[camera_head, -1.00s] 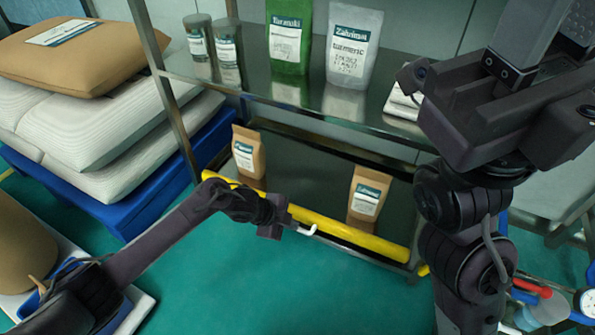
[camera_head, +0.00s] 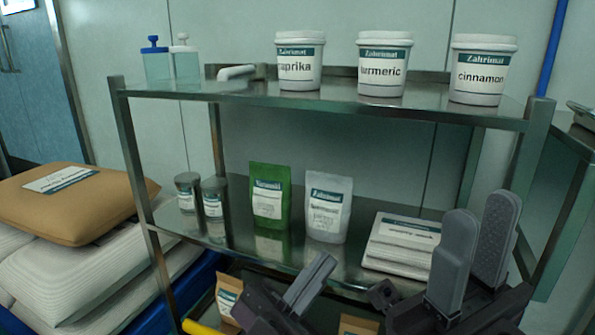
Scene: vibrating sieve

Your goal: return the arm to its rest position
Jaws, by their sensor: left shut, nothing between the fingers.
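My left gripper (camera_head: 314,282) is at the bottom centre, dark, with its fingers pointing up and to the right. It is shut and empty, in front of the rack's lower part. My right gripper (camera_head: 478,240) is at the lower right, with two broad grey fingers pointing up. The fingers stand apart with nothing seen between them. It is in front of the rack's right side, beside the stack of white packets (camera_head: 403,244). Most of both arms is below the picture.
A metal rack (camera_head: 330,103) fills the middle. Its top shelf holds tubs of paprika (camera_head: 299,62), turmeric (camera_head: 384,66) and cinnamon (camera_head: 481,72). The middle shelf holds tins, a green pouch (camera_head: 269,196) and a white pouch (camera_head: 327,208). Sacks (camera_head: 75,205) lie at left.

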